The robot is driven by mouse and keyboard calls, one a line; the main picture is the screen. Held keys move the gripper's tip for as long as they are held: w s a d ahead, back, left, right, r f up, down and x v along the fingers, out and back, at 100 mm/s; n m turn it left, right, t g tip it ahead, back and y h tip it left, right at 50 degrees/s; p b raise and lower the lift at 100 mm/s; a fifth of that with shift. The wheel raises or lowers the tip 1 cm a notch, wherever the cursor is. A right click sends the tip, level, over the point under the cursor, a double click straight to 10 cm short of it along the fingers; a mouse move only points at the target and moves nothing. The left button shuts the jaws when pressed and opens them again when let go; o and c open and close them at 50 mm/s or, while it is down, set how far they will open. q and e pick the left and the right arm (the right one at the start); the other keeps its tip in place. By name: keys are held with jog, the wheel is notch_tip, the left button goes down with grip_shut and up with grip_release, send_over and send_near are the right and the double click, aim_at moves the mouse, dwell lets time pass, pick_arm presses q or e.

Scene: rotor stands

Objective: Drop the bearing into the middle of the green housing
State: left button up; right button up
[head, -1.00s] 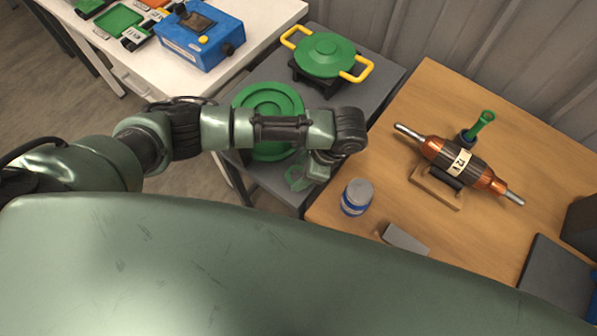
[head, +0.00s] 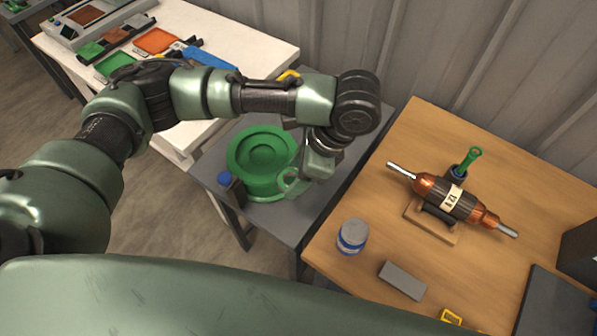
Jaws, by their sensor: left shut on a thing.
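The green housing (head: 246,150) is a round, stepped green body on the grey side table. Its round recessed middle shows just below my left forearm. My left gripper (head: 291,181) points down at the housing's right front side, beside the middle and overlapping the rim in view. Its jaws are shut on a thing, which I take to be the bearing. A pale green ring-like shape shows at the fingertips, but the bearing itself cannot be made out clearly. I cannot tell the gripper's height above the table. My right gripper is not in view.
A dark post with a blue cap (head: 226,180) stands left of the housing. The wooden table (head: 345,285) holds a copper rotor (head: 428,190) on a stand, a grey-lidded jar (head: 352,236) and a grey block (head: 402,280). A white table (head: 215,30) is behind my arm.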

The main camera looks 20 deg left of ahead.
pick_arm(q)
jog(key=shift+r, duration=0.5)
jog(key=a+n+b, duration=0.1)
jog(key=n, duration=0.1)
jog(key=a+f+n+g+b, duration=0.1)
jog(key=n, duration=0.1)
jog(key=s+a+n+g+h, duration=0.1)
jog(key=a+n, duration=0.1)
jog(key=shift+f+b, duration=0.2)
jog(key=shift+b, duration=0.2)
jog(key=a+n+h+b, duration=0.1)
jog(key=n, duration=0.2)
jog(key=s+a+n+g+h+b, duration=0.1)
jog(key=n, duration=0.2)
jog(key=s+a+r+n+h, duration=0.1)
jog(key=a+n, duration=0.1)
jog(key=n, duration=0.2)
jog(key=shift+a+g+b, duration=0.1)
jog(key=shift+g+b, duration=0.3)
jog(key=shift+w, duration=0.1)
